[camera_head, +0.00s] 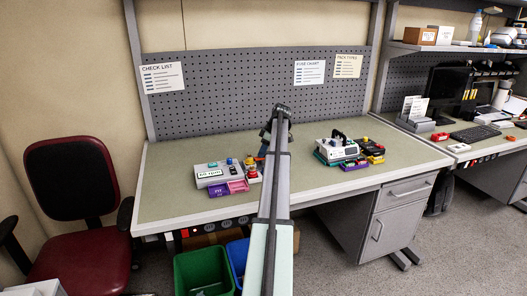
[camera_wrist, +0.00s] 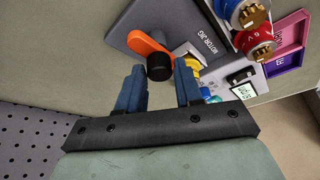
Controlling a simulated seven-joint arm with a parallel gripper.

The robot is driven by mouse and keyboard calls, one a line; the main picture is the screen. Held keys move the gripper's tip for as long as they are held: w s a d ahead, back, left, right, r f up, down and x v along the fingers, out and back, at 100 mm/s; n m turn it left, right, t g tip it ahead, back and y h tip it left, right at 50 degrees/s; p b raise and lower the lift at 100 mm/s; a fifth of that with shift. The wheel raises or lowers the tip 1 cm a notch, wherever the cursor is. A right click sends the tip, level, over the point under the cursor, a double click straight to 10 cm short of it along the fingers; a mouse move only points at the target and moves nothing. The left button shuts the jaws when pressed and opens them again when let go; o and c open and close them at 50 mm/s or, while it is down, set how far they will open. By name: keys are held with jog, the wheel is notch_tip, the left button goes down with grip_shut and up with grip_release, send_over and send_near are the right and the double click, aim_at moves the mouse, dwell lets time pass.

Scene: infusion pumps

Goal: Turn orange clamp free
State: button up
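The orange clamp (camera_wrist: 146,42) is a lever on a dark grey plate marked "MOTOR JIG" (camera_wrist: 185,18) in the wrist view. A black round knob (camera_wrist: 160,68) sits at its near end. My gripper (camera_wrist: 160,68) is open, with its two blue fingers apart and pointing toward the jig. The knob shows between the fingertips; I cannot tell whether it is within their depth. Nothing is seen held. In the head view my arm hides most of the jig and clamp, and only part of my gripper (camera_head: 265,134) shows beside the arm.
Beside the jig are brass-topped red and blue fittings (camera_wrist: 252,40), pink and purple trays (camera_wrist: 287,45) and a grey unit with a display (camera_head: 212,173). A white pump device (camera_head: 338,149) with coloured bins stands right of my arm. The bench's left end is clear.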

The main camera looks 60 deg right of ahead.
grip_shut()
jog(key=m+h, duration=0.1)
jog(key=m, duration=0.3)
jog(key=shift+a, duration=0.2)
jog(key=m+h, duration=0.1)
jog(key=m, duration=0.1)
jog(key=m+h, duration=0.1)
jog(key=m, duration=0.1)
jog(key=shift+a+g, duration=0.1)
jog(key=shift+g, duration=0.2)
jog(key=m, duration=0.3)
jog(key=m+g+h, duration=0.1)
jog(key=m, duration=0.1)
jog(key=shift+w+m+h, duration=0.15)
jog(key=shift+m+h, duration=0.15)
jog(key=shift+m, duration=0.1)
jog(key=shift+w+m+g+h, duration=0.15)
jog(key=shift+m+g, duration=0.35)
jog(key=shift+m, duration=0.55)
jog(key=shift+s+m+g+h, duration=0.15)
jog(key=shift+m+g, duration=0.35)
jog(key=shift+m, duration=0.55)
jog(key=shift+w, duration=0.1)
